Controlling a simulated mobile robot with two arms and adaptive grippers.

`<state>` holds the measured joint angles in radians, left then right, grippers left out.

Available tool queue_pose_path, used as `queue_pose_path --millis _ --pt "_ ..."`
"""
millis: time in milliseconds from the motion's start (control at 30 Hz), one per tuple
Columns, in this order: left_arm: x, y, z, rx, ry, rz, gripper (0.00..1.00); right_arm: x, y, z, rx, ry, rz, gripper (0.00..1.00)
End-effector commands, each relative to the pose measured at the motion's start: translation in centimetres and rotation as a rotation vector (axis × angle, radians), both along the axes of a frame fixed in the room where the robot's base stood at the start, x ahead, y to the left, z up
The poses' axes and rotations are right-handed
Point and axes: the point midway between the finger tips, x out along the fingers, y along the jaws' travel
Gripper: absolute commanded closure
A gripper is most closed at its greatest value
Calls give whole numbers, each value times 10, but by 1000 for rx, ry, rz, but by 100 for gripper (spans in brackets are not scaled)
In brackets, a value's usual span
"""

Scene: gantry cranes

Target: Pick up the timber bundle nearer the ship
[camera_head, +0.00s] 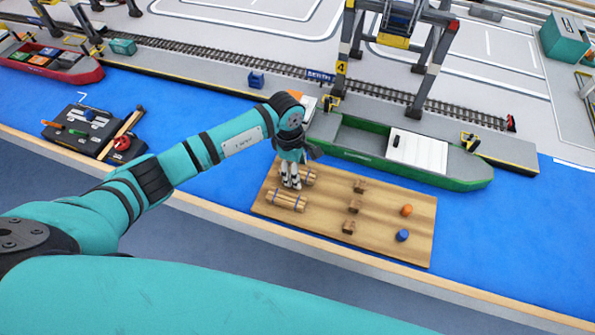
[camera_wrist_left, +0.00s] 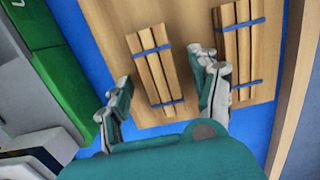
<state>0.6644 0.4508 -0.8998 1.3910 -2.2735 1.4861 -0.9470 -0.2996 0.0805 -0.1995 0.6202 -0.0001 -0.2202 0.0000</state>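Two timber bundles with blue straps lie on the wooden board (camera_head: 395,242). The timber bundle nearer the green ship (camera_head: 340,139) shows in the head view (camera_head: 309,176), partly hidden by my gripper, and in the left wrist view (camera_wrist_left: 155,68). The other timber bundle (camera_head: 286,201) lies nearer the front edge and is at the right in the left wrist view (camera_wrist_left: 239,45). My left gripper (camera_head: 291,183) is open and points down over the board. In the left wrist view its fingers (camera_wrist_left: 163,75) appear on either side of the bundle nearer the ship; contact is not visible. My right gripper is out of view.
Small brown blocks (camera_head: 353,206), an orange barrel (camera_head: 407,210) and a blue barrel (camera_head: 402,235) stand on the board's right part. The green ship and the quay lie behind. A gantry crane (camera_head: 395,55) stands beyond. A dark platform (camera_head: 92,132) floats at left.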

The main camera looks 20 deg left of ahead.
Motion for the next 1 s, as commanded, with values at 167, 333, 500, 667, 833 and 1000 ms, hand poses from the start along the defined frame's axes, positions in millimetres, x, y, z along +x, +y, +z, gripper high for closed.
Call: queue_pose_path --millis 167,333,500,667,833,1000 --pt "0 0 0 0 0 0 63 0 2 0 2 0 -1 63" --pt "0 0 0 0 0 0 85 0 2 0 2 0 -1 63" --pt "0 0 1 0 -1 0 96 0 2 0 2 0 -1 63" --pt "0 0 1 0 -1 0 96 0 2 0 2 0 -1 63" --pt "1 0 8 0 -4 0 96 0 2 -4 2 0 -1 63" --pt "2 0 27 0 -6 0 96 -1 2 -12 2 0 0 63"
